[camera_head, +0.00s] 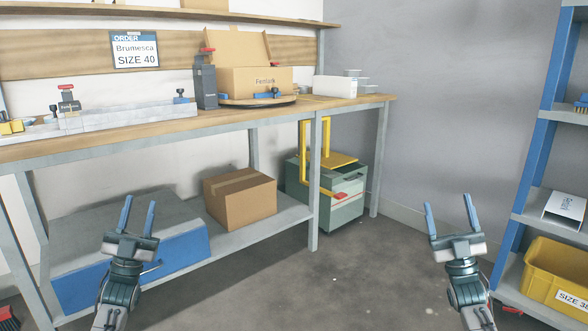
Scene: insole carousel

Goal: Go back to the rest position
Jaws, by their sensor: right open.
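My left gripper (138,215) points upward at the lower left, in front of the workbench's lower shelf. Its two blue-edged fingers stand apart with nothing between them. My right gripper (449,217) points upward at the lower right, over bare floor. Its fingers are spread wide and empty. Both grippers are held clear of the workbench (215,123), at a similar height in the picture.
An open carton (254,81) stands on a turntable on the workbench. An order sign (134,50) reads "Brumesca SIZE 40". A closed box (240,197) sits on the lower shelf. A blue rack with a yellow bin (541,268) stands at right. The middle floor is clear.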

